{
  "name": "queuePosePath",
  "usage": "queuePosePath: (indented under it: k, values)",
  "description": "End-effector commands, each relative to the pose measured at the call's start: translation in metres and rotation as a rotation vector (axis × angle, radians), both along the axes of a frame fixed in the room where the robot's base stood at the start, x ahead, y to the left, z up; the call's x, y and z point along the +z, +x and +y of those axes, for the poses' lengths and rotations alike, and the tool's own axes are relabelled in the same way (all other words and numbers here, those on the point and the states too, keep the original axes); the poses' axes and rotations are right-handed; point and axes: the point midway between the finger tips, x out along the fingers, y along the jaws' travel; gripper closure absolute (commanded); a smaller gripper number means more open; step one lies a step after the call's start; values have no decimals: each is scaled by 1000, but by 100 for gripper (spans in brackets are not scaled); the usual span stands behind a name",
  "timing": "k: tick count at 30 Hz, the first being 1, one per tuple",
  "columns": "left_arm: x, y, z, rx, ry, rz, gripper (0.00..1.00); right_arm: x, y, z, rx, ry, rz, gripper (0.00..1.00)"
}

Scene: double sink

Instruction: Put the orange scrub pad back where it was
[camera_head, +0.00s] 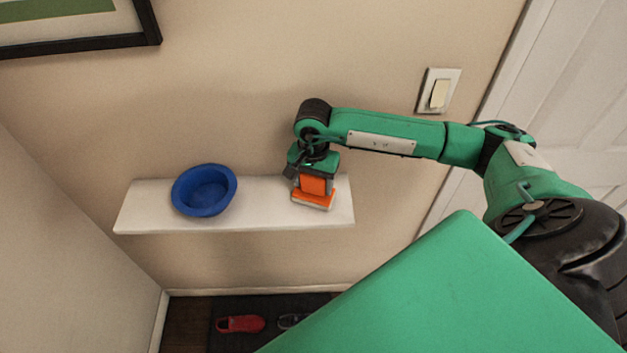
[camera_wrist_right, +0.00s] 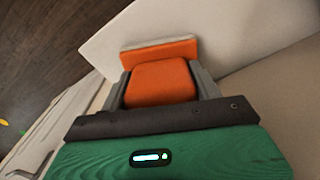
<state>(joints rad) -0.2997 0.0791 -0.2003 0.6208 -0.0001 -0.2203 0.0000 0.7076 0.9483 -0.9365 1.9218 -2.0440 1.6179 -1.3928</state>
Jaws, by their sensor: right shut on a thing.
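The orange scrub pad (camera_head: 314,197) is at the right part of a white wall shelf (camera_head: 262,205). It has an orange block on top and a wider orange base with a pale layer. My right gripper (camera_head: 313,186) points down over it and is shut on its upper block. In the right wrist view the orange scrub pad (camera_wrist_right: 160,84) sits between the two grey fingers, with its wider base beyond them against the white shelf (camera_wrist_right: 115,40). I cannot tell whether the base touches the shelf. My left gripper is not in view.
A light switch (camera_head: 438,92) and a door (camera_head: 560,90) are at the right. A red shoe (camera_head: 241,323) lies on a dark mat below.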

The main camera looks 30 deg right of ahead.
Motion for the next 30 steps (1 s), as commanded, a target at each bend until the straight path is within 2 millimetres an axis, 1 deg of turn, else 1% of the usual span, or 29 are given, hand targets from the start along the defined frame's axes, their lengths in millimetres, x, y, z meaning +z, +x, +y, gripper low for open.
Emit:
queuePosePath:
  k: [1,2,3,5,13,17,18,20,23,30]
  values:
    - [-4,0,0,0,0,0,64,-3,0,0,0,0,0,61]
    - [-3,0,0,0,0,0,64,-2,0,0,0,0,0,33]
    - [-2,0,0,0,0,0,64,-1,0,0,0,0,0,25]
    - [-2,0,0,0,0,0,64,-1,0,0,0,0,0,15]
    - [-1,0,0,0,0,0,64,-1,0,0,0,0,0,15]
    - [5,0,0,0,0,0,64,4,0,0,0,0,0,15]
    - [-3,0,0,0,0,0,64,6,1,0,0,1,-3,15]
    - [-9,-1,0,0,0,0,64,15,1,0,0,1,-5,15]
    - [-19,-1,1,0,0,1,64,34,2,0,1,1,-8,15]
    - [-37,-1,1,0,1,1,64,84,1,0,1,1,-6,15]
